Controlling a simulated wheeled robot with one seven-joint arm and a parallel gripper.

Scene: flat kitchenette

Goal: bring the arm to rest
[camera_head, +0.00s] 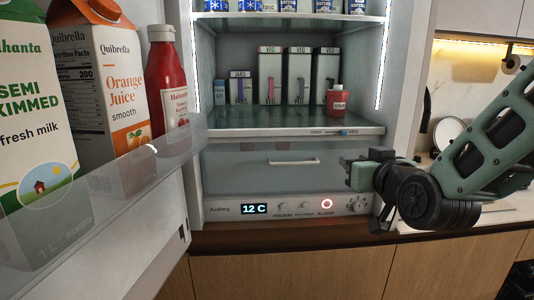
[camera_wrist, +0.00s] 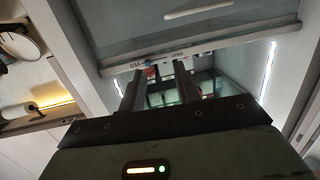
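My gripper (camera_head: 362,172) is at the right side of the open fridge, in front of the lower drawer's right end. My arm reaches in from the right over the counter. In the wrist view, my gripper's two fingers (camera_wrist: 158,86) stand apart with a gap between them. Nothing is held between them. The wrist view looks toward the fridge, with its drawer and a shelf edge in sight.
The fridge door (camera_head: 130,200) stands open at left, holding a milk carton (camera_head: 35,130), an orange juice carton (camera_head: 100,85) and a ketchup bottle (camera_head: 168,85). The drawer (camera_head: 250,170) is shut. Several cartons and a red container (camera_head: 337,101) stand on the shelf. The counter (camera_head: 460,215) lies under my arm.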

